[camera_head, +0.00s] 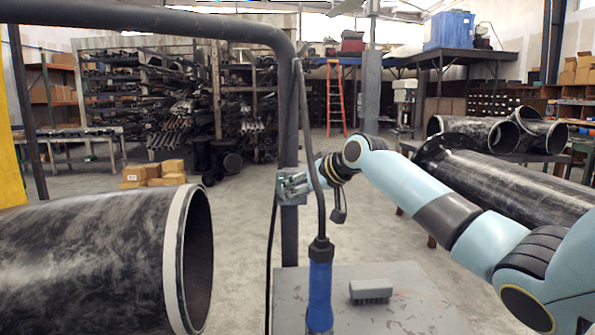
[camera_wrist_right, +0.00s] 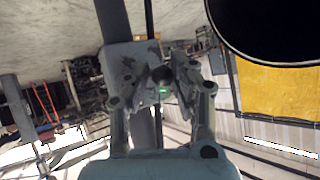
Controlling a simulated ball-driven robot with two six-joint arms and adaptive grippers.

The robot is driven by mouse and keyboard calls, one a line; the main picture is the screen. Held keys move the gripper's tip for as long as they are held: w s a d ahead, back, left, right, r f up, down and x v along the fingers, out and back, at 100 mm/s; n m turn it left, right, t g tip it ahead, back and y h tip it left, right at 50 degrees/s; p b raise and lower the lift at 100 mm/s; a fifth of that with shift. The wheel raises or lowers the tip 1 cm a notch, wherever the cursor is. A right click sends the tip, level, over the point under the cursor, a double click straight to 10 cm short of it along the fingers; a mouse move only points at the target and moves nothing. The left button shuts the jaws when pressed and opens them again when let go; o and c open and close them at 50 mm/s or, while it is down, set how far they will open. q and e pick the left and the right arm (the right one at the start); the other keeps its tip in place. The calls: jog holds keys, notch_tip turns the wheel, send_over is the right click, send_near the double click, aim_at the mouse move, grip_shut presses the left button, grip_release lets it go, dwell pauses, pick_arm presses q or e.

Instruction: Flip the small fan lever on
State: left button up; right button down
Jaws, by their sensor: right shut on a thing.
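The small fan lever shows in the right wrist view as a dark round knob (camera_wrist_right: 162,75), with a small green light beside it. It is on a grey box (camera_wrist_right: 128,58) fixed to the dark upright post (camera_head: 290,235). My right gripper (camera_head: 290,187) is at the post in the head view, and it hides most of the box and lever there. In the right wrist view my right gripper (camera_wrist_right: 160,78) has a finger on each side of the knob and is shut on it. Which way the lever points is hard to tell. My left gripper is not in view.
A large black pipe (camera_head: 90,260) lies at the left front. A blue-handled tool (camera_head: 320,290) with a cable hangs close by my right arm, above a grey table (camera_head: 420,310) bearing a grey brush (camera_head: 371,290). A flanged pipe (camera_head: 500,185) lies at the right.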

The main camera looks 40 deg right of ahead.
jog(key=shift+w+r+m+g+y+p, duration=0.25)
jog(key=shift+g+p, duration=0.2)
jog(key=shift+p, duration=0.3)
jog(key=shift+r+m+g+y+p, duration=0.15)
jog(key=shift+r+g+p, duration=0.25)
jog(key=shift+p, duration=0.3)
jog(key=shift+f, duration=0.1)
jog(key=c, duration=1.4)
grip_release()
jog(key=shift+o, duration=1.3)
jog(key=shift+w+a, duration=0.15)
jog(key=v, duration=1.2)
